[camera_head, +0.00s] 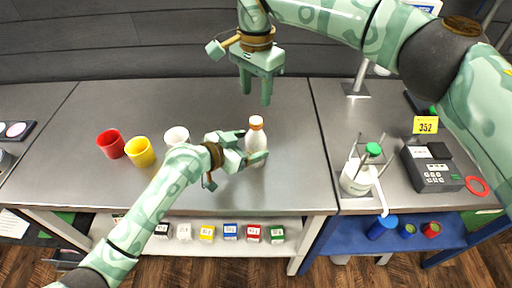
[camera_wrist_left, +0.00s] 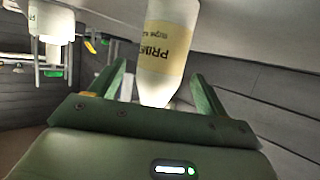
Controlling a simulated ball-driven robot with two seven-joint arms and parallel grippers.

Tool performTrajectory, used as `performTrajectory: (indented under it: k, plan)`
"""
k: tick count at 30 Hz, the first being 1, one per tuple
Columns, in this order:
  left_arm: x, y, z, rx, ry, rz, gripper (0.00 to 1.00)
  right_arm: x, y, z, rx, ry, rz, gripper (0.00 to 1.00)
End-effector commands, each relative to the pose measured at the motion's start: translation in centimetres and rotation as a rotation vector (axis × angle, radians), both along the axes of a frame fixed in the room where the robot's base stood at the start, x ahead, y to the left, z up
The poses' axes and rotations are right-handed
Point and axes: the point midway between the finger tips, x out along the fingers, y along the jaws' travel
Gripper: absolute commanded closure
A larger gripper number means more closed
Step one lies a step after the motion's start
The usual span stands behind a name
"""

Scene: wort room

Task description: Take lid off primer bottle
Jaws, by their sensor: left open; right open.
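The primer bottle (camera_head: 256,142) stands upright on the steel table in the head view. My left gripper (camera_head: 255,147) is open around the bottle's lower body. The frames do not show whether the fingers touch it. My right gripper (camera_head: 256,90) is open and empty, pointing down above and behind the bottle.
Red (camera_head: 111,143), yellow (camera_head: 140,152) and white (camera_head: 177,136) cups stand left of my left gripper. Small boxes (camera_head: 230,231) sit on the lower shelf. The table right of the bottle is clear.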

Motion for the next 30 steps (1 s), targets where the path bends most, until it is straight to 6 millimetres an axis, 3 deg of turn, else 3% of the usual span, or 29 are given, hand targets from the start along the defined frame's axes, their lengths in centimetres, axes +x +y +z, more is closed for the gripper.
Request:
performTrajectory:
  k: [6, 16, 17, 25, 30]
  plan:
    - [1.6, -1.8, -1.0, -0.001, 0.001, 0.000, 0.24, 0.0, 0.0, 0.0, 0.000, 0.000, 0.000, 0.55]
    - [1.8, -2.1, -1.1, 0.001, -0.001, 0.000, 0.24, 0.0, 0.0, 0.0, 0.000, 0.000, 0.000, 0.55]
    - [1.8, -2.1, -1.1, 0.001, -0.001, 0.000, 0.27, 0.0, 0.0, 0.0, 0.000, 0.000, 0.000, 0.55]
    - [1.8, -2.0, -1.2, 0.001, 0.001, 0.000, 1.00, 0.0, 0.0, 0.0, 0.000, 0.000, 0.000, 0.55]
    - [1.8, -2.0, -1.2, 0.001, 0.001, 0.000, 1.00, -0.3, 0.4, -0.5, 0.016, 0.015, -0.073, 0.55]
